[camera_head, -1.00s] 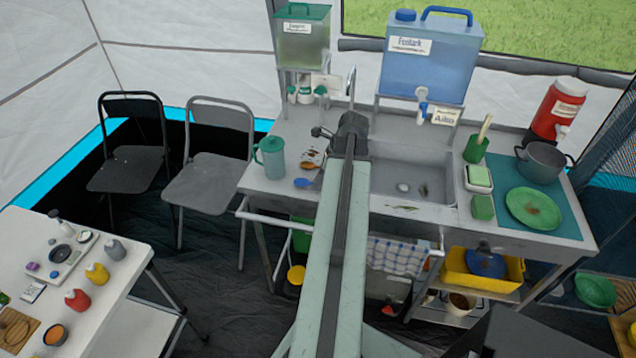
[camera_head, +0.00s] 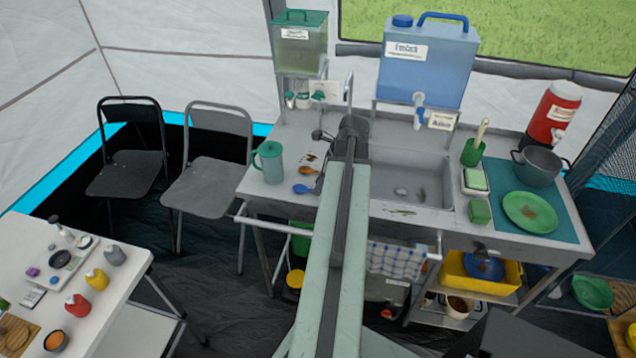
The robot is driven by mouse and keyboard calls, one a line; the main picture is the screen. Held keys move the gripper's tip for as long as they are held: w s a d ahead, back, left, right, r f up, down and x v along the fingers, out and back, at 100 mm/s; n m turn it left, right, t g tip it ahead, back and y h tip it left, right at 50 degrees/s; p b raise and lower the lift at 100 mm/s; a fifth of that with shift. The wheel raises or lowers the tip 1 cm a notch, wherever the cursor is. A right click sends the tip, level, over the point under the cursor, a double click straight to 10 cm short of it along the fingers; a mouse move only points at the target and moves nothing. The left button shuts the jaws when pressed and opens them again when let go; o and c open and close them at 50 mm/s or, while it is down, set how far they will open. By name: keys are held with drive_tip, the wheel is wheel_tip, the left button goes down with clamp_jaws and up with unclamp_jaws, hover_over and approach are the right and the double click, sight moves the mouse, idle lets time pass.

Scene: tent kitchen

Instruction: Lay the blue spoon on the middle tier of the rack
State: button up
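The blue spoon (camera_head: 302,188) lies on the metal counter (camera_head: 262,186) left of the sink, close to the left side of my arm. Its bowl is at the left and its handle reaches right. My arm runs from the bottom middle over the counter, and its dark end (camera_head: 351,132) is by the sink's left edge, beyond the spoon. The fingers of my gripper are hidden, so I cannot see whether they hold anything. At the lower right edge, wooden shelving (camera_head: 621,330) is partly in view; I cannot tell whether it is the rack or which tier shows.
The sink (camera_head: 410,187) is right of my arm. A green plate (camera_head: 529,212) and grey pot (camera_head: 538,166) stand farther right. A white table (camera_head: 112,305) with bottles is at lower left.

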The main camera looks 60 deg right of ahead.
drive_tip(key=p+v, duration=0.4)
drive_tip(key=v, duration=0.2)
drive_tip(key=shift+d+r+p, duration=0.1)
drive_tip(key=shift+r+p, duration=0.2)
drive_tip(key=shift+f, duration=0.15)
